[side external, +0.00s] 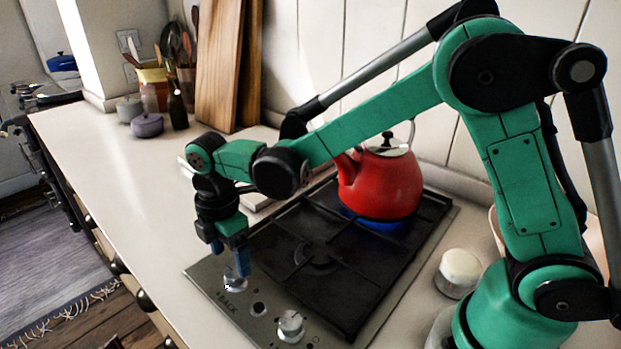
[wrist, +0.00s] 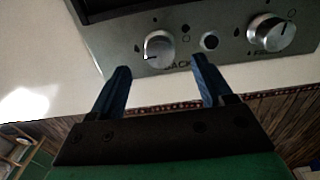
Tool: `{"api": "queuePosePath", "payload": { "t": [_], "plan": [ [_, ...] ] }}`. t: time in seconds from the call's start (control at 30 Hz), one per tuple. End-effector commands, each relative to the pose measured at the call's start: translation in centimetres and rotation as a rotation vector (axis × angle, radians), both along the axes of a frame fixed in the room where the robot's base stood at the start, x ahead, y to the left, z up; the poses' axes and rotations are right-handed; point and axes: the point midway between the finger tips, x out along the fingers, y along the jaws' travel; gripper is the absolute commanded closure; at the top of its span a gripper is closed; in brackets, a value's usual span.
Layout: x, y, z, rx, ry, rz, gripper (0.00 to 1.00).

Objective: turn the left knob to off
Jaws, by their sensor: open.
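The left knob (wrist: 160,49) is a round silver knob on the steel hob panel, beside the lettering that reads BACK. It also shows in the side view (side external: 234,283), partly covered by a finger. Its marking is hard to read. My gripper (wrist: 160,66) is open and empty, with blue fingertips on either side of the knob's near edge. In the side view, my gripper (side external: 229,260) points down just above the knob; I cannot tell whether it touches. The right knob (wrist: 271,33) has a dark pointer line toward the upper right.
A red kettle (side external: 384,184) stands on the back burner over a blue flame (side external: 386,225). Black grates (side external: 290,245) cover the hob. A small round button (wrist: 209,41) sits between the knobs. A white lidded jar (side external: 459,272) stands right of the hob.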

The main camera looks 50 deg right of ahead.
Motion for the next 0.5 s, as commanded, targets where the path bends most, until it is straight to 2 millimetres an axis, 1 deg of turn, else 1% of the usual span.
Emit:
{"api": "queuePosePath", "payload": {
  "t": [0.1,0.2,0.33,0.5],
  "plan": [
    [0.0,0.0,-1.7,-0.001,-0.002,-0.002,0.27],
    [0.0,0.0,-2.8,-0.001,-0.003,-0.002,0.27],
    [0.0,0.0,-3.4,-0.001,-0.003,-0.003,0.27],
    [0.0,0.0,-3.5,-0.001,-0.003,-0.004,0.27]
  ]
}}
